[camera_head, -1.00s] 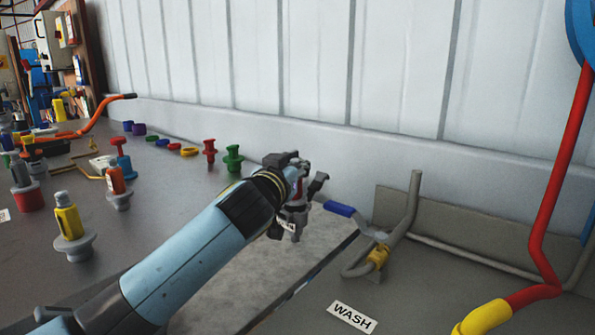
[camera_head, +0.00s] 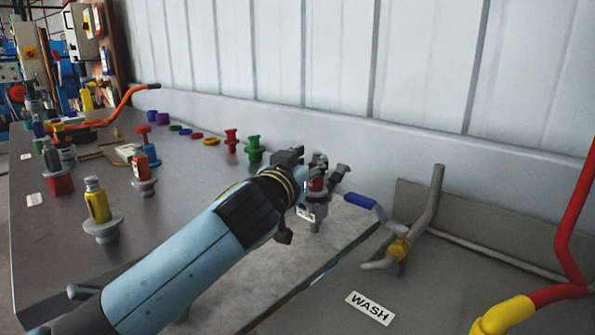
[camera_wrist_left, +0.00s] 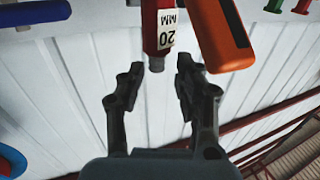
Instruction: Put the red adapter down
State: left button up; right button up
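The red adapter (camera_head: 317,182), upright on a grey flanged foot, is at my left gripper (camera_head: 322,170), near the right end of the grey bench. In the left wrist view the adapter (camera_wrist_left: 150,28) has a white label reading 20 MM, and its grey tip points toward the hand. The fingers of my left gripper (camera_wrist_left: 158,68) are spread, with a visible gap between the left finger and the adapter's tip. My right gripper is out of view.
A yellow adapter (camera_head: 97,203) and an orange one (camera_head: 140,168) stand on the bench to the left. Red (camera_head: 231,140) and green (camera_head: 254,149) spools stand near the back wall. A blue-handled valve (camera_head: 360,200) and the WASH plate are right of the hand.

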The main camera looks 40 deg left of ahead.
pick_arm(q)
jog(key=v, duration=0.7)
dwell(0.4)
